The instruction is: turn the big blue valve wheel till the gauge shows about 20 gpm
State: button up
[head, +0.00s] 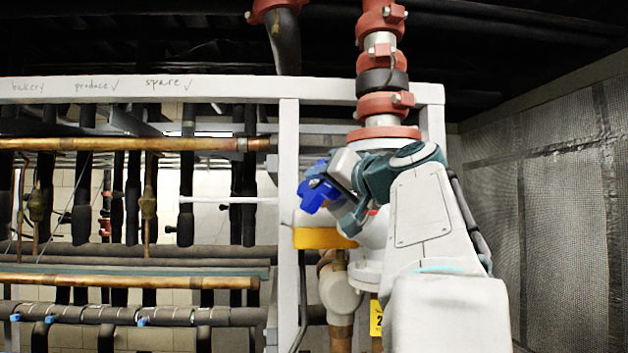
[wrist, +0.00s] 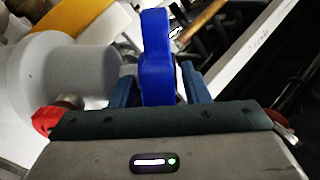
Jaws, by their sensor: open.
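The blue valve wheel (head: 312,196) shows in the head view just left of my wrist, with its right side hidden. It also shows in the wrist view (wrist: 157,70), seen nearly edge-on. My gripper (wrist: 160,88) is open, with one finger on each side of the wheel's rim. I cannot tell whether either finger touches it. In the head view my gripper (head: 338,193) is partly hidden by my own wrist. No gauge face can be read in either view.
A yellow part (head: 322,238) sits just below the wheel. A white frame post (head: 288,200) stands close on the left, with copper pipes (head: 130,144) beyond. Red couplings (head: 383,105) rise above my arm. A mesh-covered wall (head: 560,210) is at the right.

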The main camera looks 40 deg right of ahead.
grip_shut()
jog(key=shift+r+p, duration=0.1)
jog(key=shift+p, duration=0.2)
jog(key=g+y+p, duration=0.1)
jog(key=p, duration=0.2)
jog(key=shift+r+n, duration=0.3)
jog(key=g+p, duration=0.1)
jog(key=p, duration=0.1)
jog(key=n+y+p, duration=0.1)
jog(key=p, duration=0.1)
jog(key=shift+w+d+r+g+y+p, duration=0.1)
jog(key=shift+r+g+y+p, duration=0.2)
jog(key=shift+g, duration=0.1)
jog(key=shift+d+f+n+g+y+p, duration=0.1)
jog(key=shift+f+n+g+y+p, duration=0.2)
jog(key=shift+g+p, duration=0.5)
jog(key=shift+f+n+g+y+p, duration=0.1)
jog(key=shift+n+g+y+p, duration=0.2)
jog(key=shift+g+y+p, duration=0.25)
jog(key=shift+w+g, duration=0.1)
jog(key=shift+g, duration=0.35)
